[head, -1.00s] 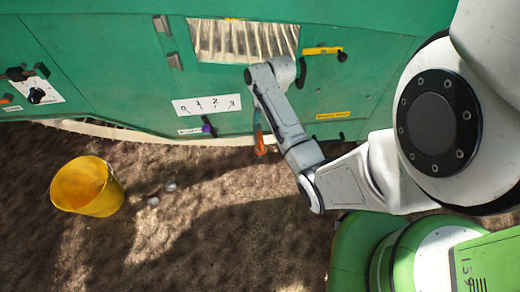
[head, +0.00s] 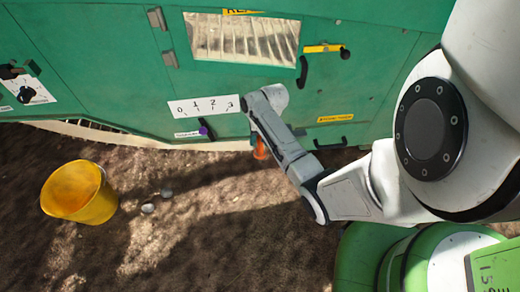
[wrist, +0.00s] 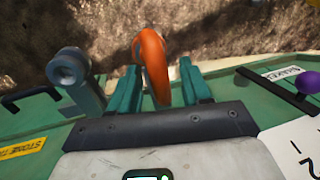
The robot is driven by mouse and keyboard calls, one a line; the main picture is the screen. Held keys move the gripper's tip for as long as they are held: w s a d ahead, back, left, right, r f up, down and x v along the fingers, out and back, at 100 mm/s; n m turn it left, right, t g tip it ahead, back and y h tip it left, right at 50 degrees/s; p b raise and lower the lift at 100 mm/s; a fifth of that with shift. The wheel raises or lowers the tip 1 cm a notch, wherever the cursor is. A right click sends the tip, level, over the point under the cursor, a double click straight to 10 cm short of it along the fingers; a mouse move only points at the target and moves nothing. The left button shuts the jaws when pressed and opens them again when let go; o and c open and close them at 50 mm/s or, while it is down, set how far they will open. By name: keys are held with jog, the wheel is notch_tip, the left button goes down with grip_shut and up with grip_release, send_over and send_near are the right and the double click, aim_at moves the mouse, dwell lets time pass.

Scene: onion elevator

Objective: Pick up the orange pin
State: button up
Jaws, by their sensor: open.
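The orange pin (wrist: 152,62) shows in the wrist view as a curved orange piece between my gripper's two teal fingers. My gripper (wrist: 160,72) is open, with one finger on each side of the pin. A gap shows on the right of the pin; whether the left finger touches it I cannot tell. In the head view only a small orange part of the pin (head: 259,149) shows below my wrist, at the lower edge of the green machine (head: 370,85). My fingers are hidden there behind the wrist.
A grey round-ended post (wrist: 70,68) stands left of my fingers in the wrist view. A purple knob (head: 203,130) sits below the 0-to-3 scale (head: 204,106). A yellow bucket (head: 78,193) and small pale stones (head: 148,208) are on the brown ground at left.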

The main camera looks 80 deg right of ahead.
jog(key=shift+f, duration=0.1)
grip_shut()
dwell(0.4)
notch_tip(320, 180, up, 10)
jog(key=p, duration=0.4)
jog(key=shift+w, duration=0.1)
dwell(0.6)
